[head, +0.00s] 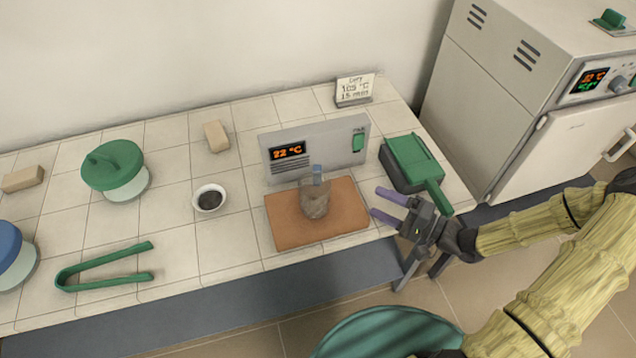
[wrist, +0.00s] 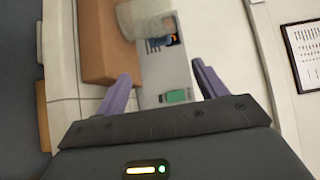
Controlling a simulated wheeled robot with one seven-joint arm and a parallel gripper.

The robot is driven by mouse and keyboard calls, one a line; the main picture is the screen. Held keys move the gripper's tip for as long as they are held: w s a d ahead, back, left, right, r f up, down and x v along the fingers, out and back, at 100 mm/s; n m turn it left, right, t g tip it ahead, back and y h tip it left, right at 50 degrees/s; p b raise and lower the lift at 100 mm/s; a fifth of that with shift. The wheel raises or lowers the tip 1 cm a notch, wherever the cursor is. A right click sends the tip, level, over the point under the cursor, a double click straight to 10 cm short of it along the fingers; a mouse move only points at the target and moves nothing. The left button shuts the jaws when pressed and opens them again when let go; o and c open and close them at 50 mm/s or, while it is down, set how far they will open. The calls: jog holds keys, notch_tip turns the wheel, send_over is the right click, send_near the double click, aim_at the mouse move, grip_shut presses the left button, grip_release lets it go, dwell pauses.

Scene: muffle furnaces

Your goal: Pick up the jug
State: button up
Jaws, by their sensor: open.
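The jug (head: 316,203) is a small see-through vessel with greyish-brown contents and a blue part at its top. It stands upright on a brown plate (head: 280,228) in front of a grey unit reading 22 °C (head: 340,146). My gripper (head: 384,203) is to the right of the jug, its two purple fingers apart and empty, pointing left toward it across a gap. In the wrist view the jug (wrist: 143,18) shows at the top, cut by the frame edge, beyond the open fingers (wrist: 160,72). The brown plate (wrist: 100,45) also shows there.
A green-handled dustpan-like item (head: 412,163) lies behind my gripper, near the furnace cabinet (head: 500,75). A bowl of dark material (head: 209,199), a green-lidded jar (head: 115,170) and green tongs (head: 105,268) are to the left. A card (head: 354,89) stands at the back. Tiles between them are clear.

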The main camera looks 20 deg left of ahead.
jog(key=p, duration=0.2)
send_near(320, 175)
jog(key=w+a, duration=0.1)
jog(key=w+a+f, duration=0.1)
jog(key=a, duration=0.1)
jog(key=w+a+f, duration=0.1)
jog(key=a, duration=0.1)
jog(key=shift+w+a+f, duration=0.1)
jog(key=shift+f, duration=0.15)
jog(key=shift+a, duration=0.1)
jog(key=shift+w+a+r, duration=0.1)
jog(key=shift+a, duration=0.2)
jog(key=p+x, duration=0.1)
jog(key=x, duration=0.3)
jog(key=shift+w+a, duration=0.1)
jog(key=shift+a, duration=0.1)
